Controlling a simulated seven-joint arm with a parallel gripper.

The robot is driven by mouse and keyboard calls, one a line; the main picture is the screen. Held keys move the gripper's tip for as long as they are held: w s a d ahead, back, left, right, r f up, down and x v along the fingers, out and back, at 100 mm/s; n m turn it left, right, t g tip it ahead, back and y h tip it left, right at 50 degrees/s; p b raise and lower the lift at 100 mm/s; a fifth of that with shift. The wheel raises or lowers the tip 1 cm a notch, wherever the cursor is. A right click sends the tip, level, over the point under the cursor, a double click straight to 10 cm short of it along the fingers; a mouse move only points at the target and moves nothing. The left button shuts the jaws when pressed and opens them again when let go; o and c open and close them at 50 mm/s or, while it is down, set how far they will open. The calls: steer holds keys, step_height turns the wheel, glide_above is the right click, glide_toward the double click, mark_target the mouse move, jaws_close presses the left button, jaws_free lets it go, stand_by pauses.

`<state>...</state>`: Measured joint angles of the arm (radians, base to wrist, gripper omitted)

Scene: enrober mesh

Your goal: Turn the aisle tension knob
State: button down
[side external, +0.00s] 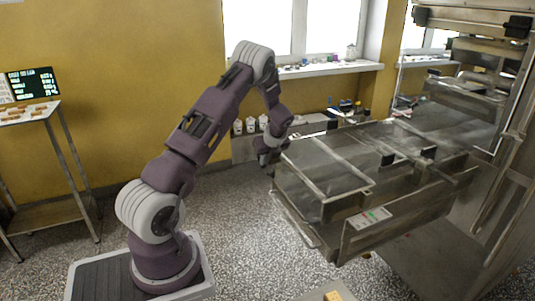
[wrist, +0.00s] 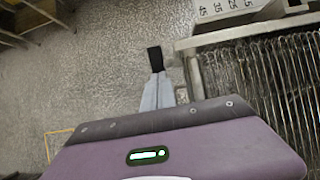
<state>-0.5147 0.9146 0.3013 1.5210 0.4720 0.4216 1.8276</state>
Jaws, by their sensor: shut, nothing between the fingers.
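My own arm hides part of that corner in the side view.
A plate with printed numbers (wrist: 222,9) lies beyond the mesh frame. A side table (side external: 30,112) with a screen is at far left.

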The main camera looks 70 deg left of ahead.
steer(key=shift+a+f, duration=0.15)
steer(key=shift+f, duration=0.1)
